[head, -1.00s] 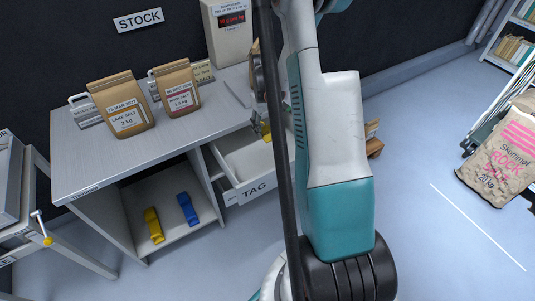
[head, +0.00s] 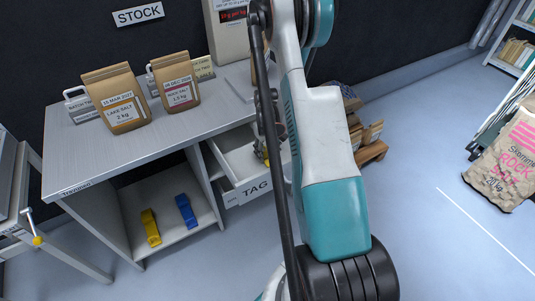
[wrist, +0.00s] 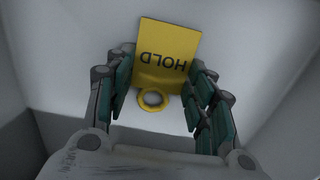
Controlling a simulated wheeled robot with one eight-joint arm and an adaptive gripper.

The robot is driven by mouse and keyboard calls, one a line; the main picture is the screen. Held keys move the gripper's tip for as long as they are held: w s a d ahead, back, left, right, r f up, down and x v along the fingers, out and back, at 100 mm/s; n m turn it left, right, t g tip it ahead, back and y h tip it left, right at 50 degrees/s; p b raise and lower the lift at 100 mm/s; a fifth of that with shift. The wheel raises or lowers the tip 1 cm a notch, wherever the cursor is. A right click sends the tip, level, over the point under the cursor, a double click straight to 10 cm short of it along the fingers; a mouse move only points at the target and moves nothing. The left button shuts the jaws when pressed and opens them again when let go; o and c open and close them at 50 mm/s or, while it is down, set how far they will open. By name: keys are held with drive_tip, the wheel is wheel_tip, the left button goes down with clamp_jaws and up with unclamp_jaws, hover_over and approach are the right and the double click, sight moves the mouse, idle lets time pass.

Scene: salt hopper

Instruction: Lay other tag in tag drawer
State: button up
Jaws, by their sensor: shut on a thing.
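A yellow tag (wrist: 168,45) marked HOLD, with a ring at one end, is between the fingers of my gripper (wrist: 163,72) in the wrist view. The fingers are shut on its two sides. In the head view my gripper (head: 263,152) is over the open tag drawer (head: 236,160), and a small yellow bit of the tag shows there. The drawer is white inside and its front is labelled TAG. My arm hides its right part. Whether the tag touches the drawer floor I cannot tell.
Two salt bags (head: 118,98) (head: 175,84) stand on the counter (head: 90,155) above the drawer. A yellow clip (head: 151,228) and a blue clip (head: 186,211) lie on the shelf below.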

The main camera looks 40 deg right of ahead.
sight(267, 154)
drive_tip(key=shift+f, duration=0.1)
drive_tip(key=o, duration=0.9)
wheel_tip(267, 154, up, 12)
drive_tip(key=p, duration=0.4)
drive_tip(key=shift+w, duration=0.15)
